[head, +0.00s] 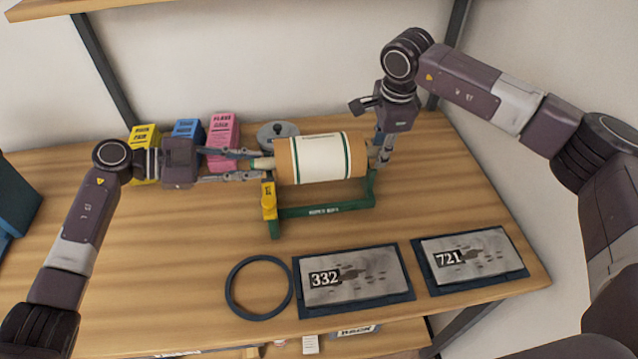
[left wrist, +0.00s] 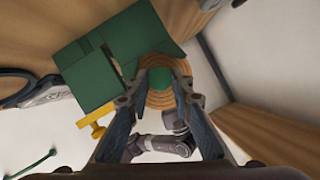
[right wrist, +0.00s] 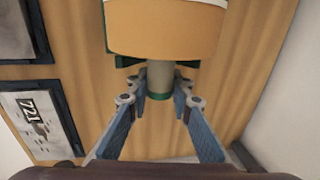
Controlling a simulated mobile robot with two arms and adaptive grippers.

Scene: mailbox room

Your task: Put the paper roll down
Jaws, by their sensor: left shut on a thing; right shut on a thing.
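The paper roll (head: 320,158) is a thick cream and tan cylinder with green bands and a thin core sticking out at both ends. It lies level over the green stand (head: 325,211); I cannot tell whether it rests on the stand. My left gripper (head: 262,169) is shut on the left core end, whose green tip (left wrist: 160,78) shows in the left wrist view. My right gripper (head: 378,160) is shut on the right core end, which also shows in the right wrist view (right wrist: 160,80). A yellow piece (head: 268,200) is on the stand's left side.
Yellow (head: 145,140), blue (head: 187,132) and pink (head: 223,140) boxes stand behind my left gripper. A grey round thing (head: 277,133) is behind the roll. A dark ring (head: 259,288) and two numbered plates, 332 (head: 370,285) and 721 (head: 490,250), lie along the front.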

